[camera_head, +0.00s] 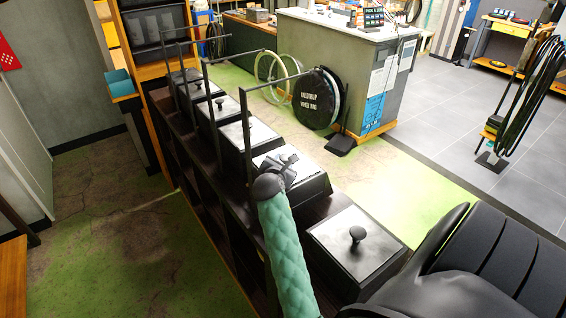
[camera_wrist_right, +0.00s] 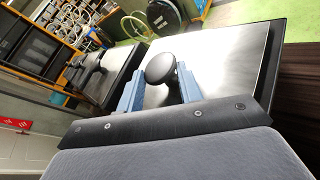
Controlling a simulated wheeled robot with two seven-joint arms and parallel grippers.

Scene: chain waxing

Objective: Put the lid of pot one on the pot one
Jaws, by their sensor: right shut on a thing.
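My right gripper (camera_head: 287,166) is over one of the pots in the row, at the end of the green padded arm. In the right wrist view its blue fingers (camera_wrist_right: 161,76) are shut on the dark round knob (camera_wrist_right: 159,68) of a steel lid (camera_wrist_right: 225,62). In the head view this lid (camera_head: 303,163) lies level at the top of a black square pot (camera_head: 312,188); I cannot tell whether it rests fully on it. No label shows which pot is pot one. My left gripper is not in view.
Another lidded pot with a knob (camera_head: 357,235) stands nearer, and more lidded pots (camera_head: 247,132) stand farther along the dark bench. Upright black rods with bent tops (camera_head: 246,125) rise along the bench's left side. A grey counter (camera_head: 340,60) stands behind.

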